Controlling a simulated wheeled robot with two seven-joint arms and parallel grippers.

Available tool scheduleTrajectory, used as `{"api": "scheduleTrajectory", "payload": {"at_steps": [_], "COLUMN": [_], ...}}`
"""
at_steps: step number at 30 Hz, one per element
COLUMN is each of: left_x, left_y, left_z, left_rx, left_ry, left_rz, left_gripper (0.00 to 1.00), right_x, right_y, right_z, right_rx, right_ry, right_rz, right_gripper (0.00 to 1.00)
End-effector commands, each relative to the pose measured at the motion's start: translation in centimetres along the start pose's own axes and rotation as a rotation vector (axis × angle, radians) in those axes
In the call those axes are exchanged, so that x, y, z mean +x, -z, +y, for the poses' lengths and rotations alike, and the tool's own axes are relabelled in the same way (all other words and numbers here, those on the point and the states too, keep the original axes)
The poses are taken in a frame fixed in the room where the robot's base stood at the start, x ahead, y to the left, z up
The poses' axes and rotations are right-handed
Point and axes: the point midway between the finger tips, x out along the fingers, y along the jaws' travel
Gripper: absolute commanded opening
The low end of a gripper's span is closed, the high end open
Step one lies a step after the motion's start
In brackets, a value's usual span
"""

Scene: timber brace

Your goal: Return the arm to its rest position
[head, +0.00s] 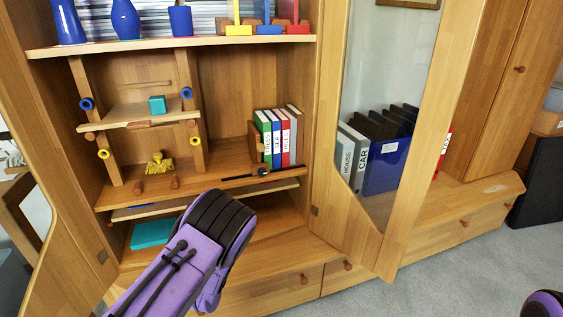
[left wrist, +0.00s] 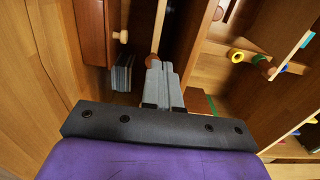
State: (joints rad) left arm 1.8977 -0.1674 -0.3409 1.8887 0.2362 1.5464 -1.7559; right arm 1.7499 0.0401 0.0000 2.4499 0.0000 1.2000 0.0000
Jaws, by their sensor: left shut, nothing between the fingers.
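My left arm (head: 180,265) reaches in from the bottom of the head view, in front of the lower cabinet; its fingertips are hidden there. In the left wrist view my left gripper (left wrist: 163,68) is shut and empty, its grey fingers together, pointing into the cabinet. A round wooden knob shows at the fingertips; I cannot tell if they touch. The timber frame has two uprights (head: 189,95) and a small shelf board (head: 130,113) bearing a teal cube (head: 157,104). Blue rings (head: 86,104) and yellow rings (head: 104,153) sit on the uprights. My right gripper is out of view.
The upper shelf (head: 170,44) carries blue vases and coloured stands. Books (head: 280,137) and a yellow object (head: 159,164) stand on the middle shelf. A teal box (head: 152,232) lies below.

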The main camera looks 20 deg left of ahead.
Motion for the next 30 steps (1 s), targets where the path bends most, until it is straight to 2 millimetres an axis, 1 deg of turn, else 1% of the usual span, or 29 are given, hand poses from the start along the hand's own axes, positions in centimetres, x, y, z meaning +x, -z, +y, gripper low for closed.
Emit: {"api": "scheduleTrajectory", "payload": {"at_steps": [2, 4, 5, 6, 8, 9, 11, 12, 14, 15, 17, 18, 19, 22, 23, 24, 26, 27, 28, 30], "left_x": [0.0, 0.0, 0.0, -0.1, -0.8, -2.0, -4.7, -7.1, -11.1, -13.7, -17.4, -19.8, -21.4, -26.8, -28.3, -30.3, -33.3, -35.2, -34.9, -34.6], "left_y": [0.0, 0.0, 0.0, 0.1, -0.2, -0.6, -1.6, -2.4, -3.8, -4.5, -5.5, -6.0, -6.4, -7.5, -7.8, -8.2, -8.7, -9.1, -9.1, -9.0], "left_z": [0.0, 0.1, 0.2, 0.5, 1.6, 3.1, 6.0, 8.1, 11.1, 12.7, 14.5, 15.5, 16.0, 17.4, 17.6, 17.8, 18.0, 18.4, 16.2, 13.6], "left_rx": [-0.004, -0.054, -0.099, -0.180, -0.337, -0.462, -0.658, -0.783, -0.949, -1.039, -1.144, -1.194, -1.225, -1.289, -1.293, -1.288, -1.265, -1.260, -1.259, -1.260], "left_ry": [-0.001, -0.003, -0.009, -0.023, -0.079, -0.141, -0.258, -0.344, -0.466, -0.532, -0.615, -0.661, -0.691, -0.781, -0.805, -0.841, -0.895, -0.920, -0.913, -0.910], "left_rz": [0.000, 0.000, 0.002, 0.006, 0.005, -0.009, -0.063, -0.120, -0.232, -0.308, -0.424, -0.495, -0.548, -0.709, -0.747, -0.794, -0.856, -0.905, -0.898, -0.890], "left_gripper": [0.00, 0.00, 0.00, 0.00, 0.00, 0.00, 0.00, 0.00, 0.00, 0.00, 0.00, 0.00, 0.00, 0.00, 0.00, 0.00, 0.00, 0.00, 0.00, 0.00], "right_x": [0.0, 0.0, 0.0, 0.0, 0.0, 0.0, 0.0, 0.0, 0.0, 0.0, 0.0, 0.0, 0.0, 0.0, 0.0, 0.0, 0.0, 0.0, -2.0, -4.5], "right_y": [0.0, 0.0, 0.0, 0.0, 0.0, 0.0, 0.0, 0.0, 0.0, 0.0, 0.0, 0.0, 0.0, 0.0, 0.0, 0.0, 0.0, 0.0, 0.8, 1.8], "right_z": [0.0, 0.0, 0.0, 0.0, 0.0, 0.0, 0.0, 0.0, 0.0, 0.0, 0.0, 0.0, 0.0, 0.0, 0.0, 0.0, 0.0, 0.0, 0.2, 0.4], "right_rx": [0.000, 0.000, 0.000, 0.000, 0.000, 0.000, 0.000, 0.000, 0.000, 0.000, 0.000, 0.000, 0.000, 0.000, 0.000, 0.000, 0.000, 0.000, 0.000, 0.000], "right_ry": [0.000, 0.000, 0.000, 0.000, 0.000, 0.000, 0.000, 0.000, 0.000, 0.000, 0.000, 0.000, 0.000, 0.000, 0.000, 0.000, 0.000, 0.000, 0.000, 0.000], "right_rz": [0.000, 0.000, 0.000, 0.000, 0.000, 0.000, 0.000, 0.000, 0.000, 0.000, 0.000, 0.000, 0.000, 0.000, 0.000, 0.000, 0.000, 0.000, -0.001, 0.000], "right_gripper": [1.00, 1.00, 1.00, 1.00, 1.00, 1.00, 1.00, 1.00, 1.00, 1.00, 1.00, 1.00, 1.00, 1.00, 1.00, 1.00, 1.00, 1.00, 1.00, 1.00]}}
